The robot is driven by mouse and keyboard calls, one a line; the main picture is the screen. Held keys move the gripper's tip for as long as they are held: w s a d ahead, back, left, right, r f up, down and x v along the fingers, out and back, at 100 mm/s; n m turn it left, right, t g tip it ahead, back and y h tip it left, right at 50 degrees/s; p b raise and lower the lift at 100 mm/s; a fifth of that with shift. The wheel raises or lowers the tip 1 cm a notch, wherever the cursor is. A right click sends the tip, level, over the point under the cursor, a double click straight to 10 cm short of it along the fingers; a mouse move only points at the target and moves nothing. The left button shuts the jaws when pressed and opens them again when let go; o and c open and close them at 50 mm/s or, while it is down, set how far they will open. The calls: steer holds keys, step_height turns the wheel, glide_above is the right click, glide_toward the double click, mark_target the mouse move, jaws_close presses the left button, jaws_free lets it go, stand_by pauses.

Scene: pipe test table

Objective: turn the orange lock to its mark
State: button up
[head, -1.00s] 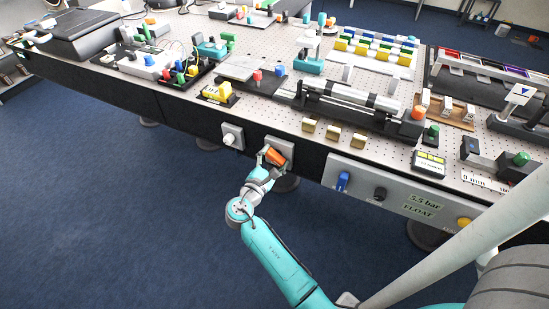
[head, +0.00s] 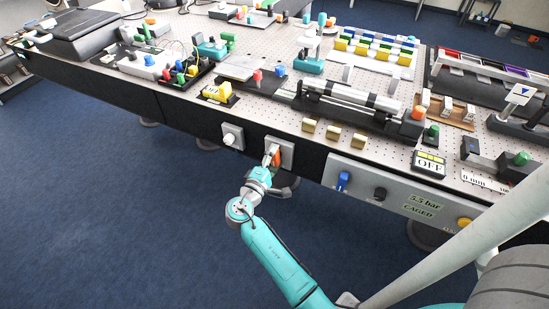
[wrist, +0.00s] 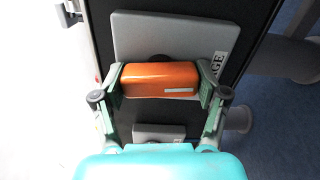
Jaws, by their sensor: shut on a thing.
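The orange lock (wrist: 160,80) is a block-shaped handle on a grey plate (wrist: 140,35) on the table's front face. In the wrist view my gripper (wrist: 160,84) has one finger at each end of the lock and is shut on it. A white label with dark letters, partly hidden and ending in "GE", is on the plate beside the right finger. In the head view the lock (head: 276,159) shows as a narrow orange patch, mostly hidden by my gripper (head: 271,157). The display on the front panel (head: 419,209) reads "5.5 bar" and "CAGED".
Left of the lock is a grey plate with a white knob (head: 230,138). To the right, the front panel carries a blue lever (head: 343,181), a black knob (head: 379,194) and a yellow button (head: 463,222). A small box (head: 429,163) on the table reads "OFF". The floor in front is clear.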

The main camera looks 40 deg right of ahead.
steer(key=shift+m, duration=0.6)
steer(key=shift+f, duration=0.1)
steer(key=o, duration=1.2)
steer(key=shift+c, duration=0.2)
steer(key=v, duration=1.2)
